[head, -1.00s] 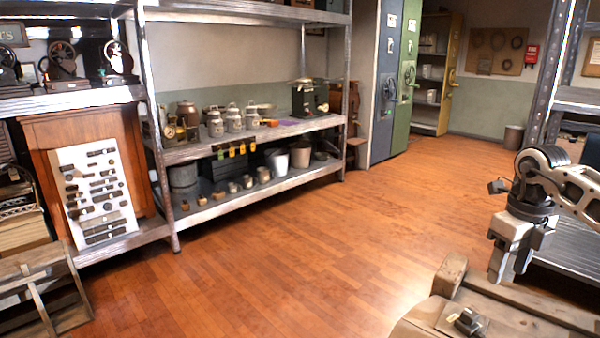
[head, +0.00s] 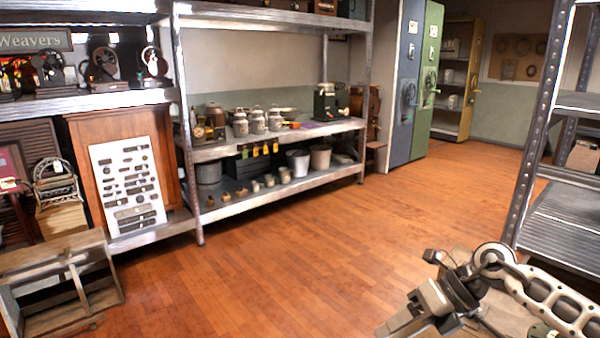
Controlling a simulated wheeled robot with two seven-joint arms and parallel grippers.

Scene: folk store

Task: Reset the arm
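My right arm comes in from the lower right corner. Its gripper (head: 415,318) is tilted down to the left above the wooden crate or bench at the bottom edge. Its fingertips are close to or past the bottom edge, so the gap between them is not clear. I see nothing held in it. My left arm and gripper are not in view.
A metal shelf (head: 270,194) with jars, pots and small cups stands at the back left. A wooden crate (head: 70,280) sits on the floor at the left. Another metal rack (head: 535,130) stands close on the right. The wooden floor (head: 290,255) between is clear.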

